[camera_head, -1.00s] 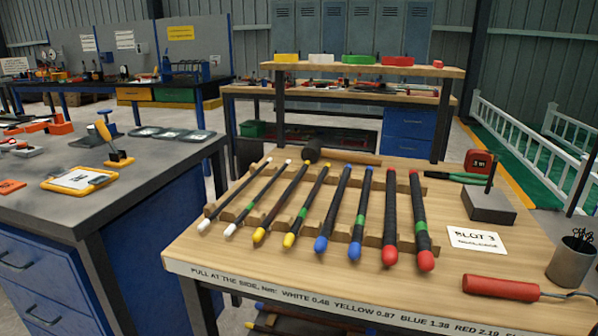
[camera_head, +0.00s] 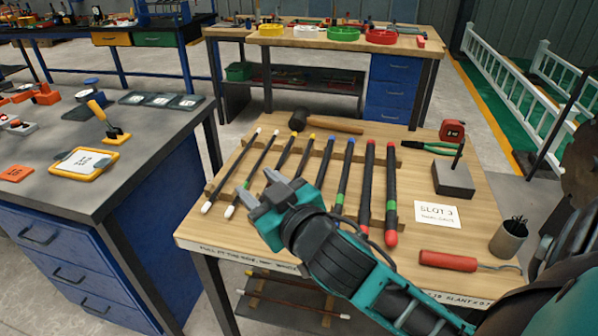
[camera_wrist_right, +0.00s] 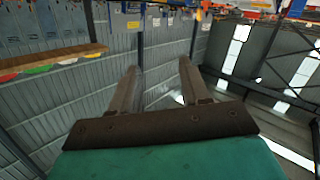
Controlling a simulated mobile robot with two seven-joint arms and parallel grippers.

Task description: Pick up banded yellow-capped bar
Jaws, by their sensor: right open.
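The banded yellow-capped bar (camera_head: 304,158) is a dark bar lying on notched wooden rests, the right-hand one of two yellow-capped bars. Its far end shows; its near end and green band are hidden behind my right gripper and arm. The plain yellow-capped bar (camera_head: 285,154) lies just left of it, its near end hidden too. My right gripper (camera_head: 256,182) is open and empty, above the near-left part of the row, its fingers pointing up-left in the head view. Its two spread fingers also show in the right wrist view (camera_wrist_right: 157,68), with no bar between them. My left gripper is not in view.
White-capped bars (camera_head: 235,170) lie to the left, blue-capped (camera_head: 341,175) and red-capped bars (camera_head: 391,200) to the right. A mallet (camera_head: 335,123) lies behind the row. A grey block (camera_head: 453,180), a slot card (camera_head: 437,216) and a red-handled tool (camera_head: 448,261) occupy the right side.

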